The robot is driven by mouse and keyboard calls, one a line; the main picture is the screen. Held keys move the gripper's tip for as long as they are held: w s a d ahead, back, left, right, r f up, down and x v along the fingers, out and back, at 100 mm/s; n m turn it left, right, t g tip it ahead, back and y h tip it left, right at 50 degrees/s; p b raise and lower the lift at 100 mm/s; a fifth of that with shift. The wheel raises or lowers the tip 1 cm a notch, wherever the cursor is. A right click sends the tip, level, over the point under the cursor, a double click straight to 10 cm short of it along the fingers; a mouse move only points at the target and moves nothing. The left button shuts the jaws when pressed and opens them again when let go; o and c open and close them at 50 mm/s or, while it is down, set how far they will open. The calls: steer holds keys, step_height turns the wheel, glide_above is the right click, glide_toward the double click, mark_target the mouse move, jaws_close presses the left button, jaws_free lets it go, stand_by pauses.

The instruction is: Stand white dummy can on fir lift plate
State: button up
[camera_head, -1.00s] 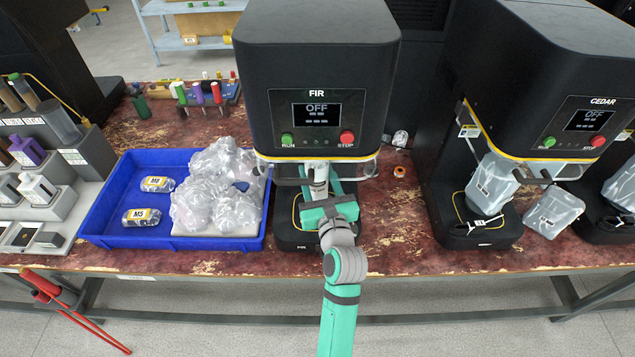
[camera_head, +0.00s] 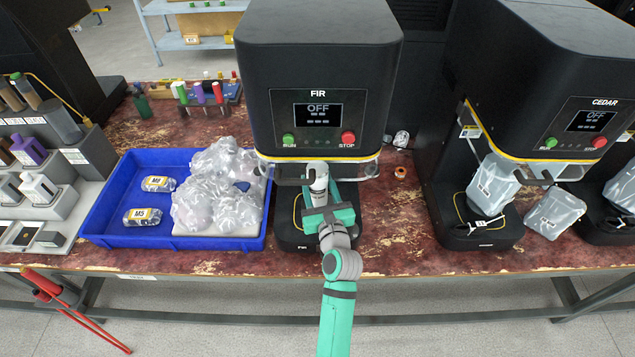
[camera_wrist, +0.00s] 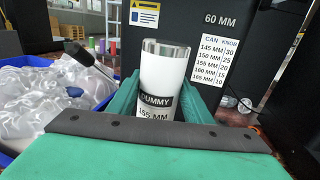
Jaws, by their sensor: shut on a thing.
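The white dummy can (camera_head: 319,181) is upright between the jaws of my gripper (camera_head: 328,208), under the head of the FIR machine (camera_head: 318,80). I cannot tell whether the can's bottom touches the plate.
A blue tray (camera_head: 95,222) with wrapped bundles stands just left of the FIR machine. The CEDAR machine (camera_head: 560,100) stands to the right. A small orange ring (camera_head: 400,172) lies on the bench between them. A can-and-knob chart (camera_wrist: 213,62) is on the machine column.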

steer(key=shift+s+d+f, duration=0.1)
steer(key=shift+d, duration=0.05)
steer(key=o, duration=1.2)
steer(key=shift+a, duration=0.2)
